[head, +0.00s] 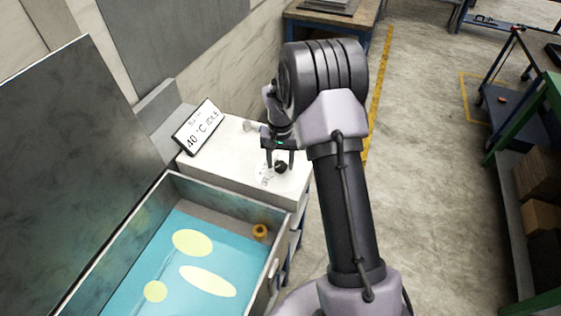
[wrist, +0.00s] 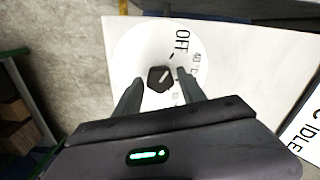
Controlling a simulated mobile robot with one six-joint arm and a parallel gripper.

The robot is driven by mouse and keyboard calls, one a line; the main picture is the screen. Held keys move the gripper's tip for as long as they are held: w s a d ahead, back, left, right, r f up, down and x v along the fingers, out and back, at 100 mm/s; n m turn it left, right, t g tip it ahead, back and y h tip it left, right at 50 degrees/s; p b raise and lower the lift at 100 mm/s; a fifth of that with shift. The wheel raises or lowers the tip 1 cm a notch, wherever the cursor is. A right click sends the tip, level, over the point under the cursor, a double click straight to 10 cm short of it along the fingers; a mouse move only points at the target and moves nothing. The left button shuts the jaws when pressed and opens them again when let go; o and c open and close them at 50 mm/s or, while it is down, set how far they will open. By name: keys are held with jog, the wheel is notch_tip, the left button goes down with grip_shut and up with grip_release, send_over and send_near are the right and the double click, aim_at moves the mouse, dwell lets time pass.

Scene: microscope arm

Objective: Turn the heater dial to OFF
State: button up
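The heater dial is a black knob with a white pointer line, and it shows in the wrist view (wrist: 159,78) on a round pale scale plate (wrist: 135,50). The plate carries the word OFF and a mark that seems to read 40 °C. The pointer line slants, and its exact mark is hard to tell. In the head view the dial (head: 281,167) sits on the white box top (head: 225,145). My gripper (head: 280,166) is over it, pointing down; in the wrist view my gripper (wrist: 154,82) is open, with a finger on either side of the knob and gaps visible.
A sign (head: 199,127) reading 40 °C, with IDLE in the wrist view, stands at the box's back left. An open-lidded bath (head: 230,196) with teal liquid and yellow patches lies in front. A small orange ring-like thing (head: 260,231) is near its right wall.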

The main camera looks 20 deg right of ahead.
aim_at(281, 165)
jog(key=shift+o, duration=0.6)
notch_tip(281, 165, up, 17)
jog(key=p, duration=0.4)
jog(key=shift+r, duration=0.2)
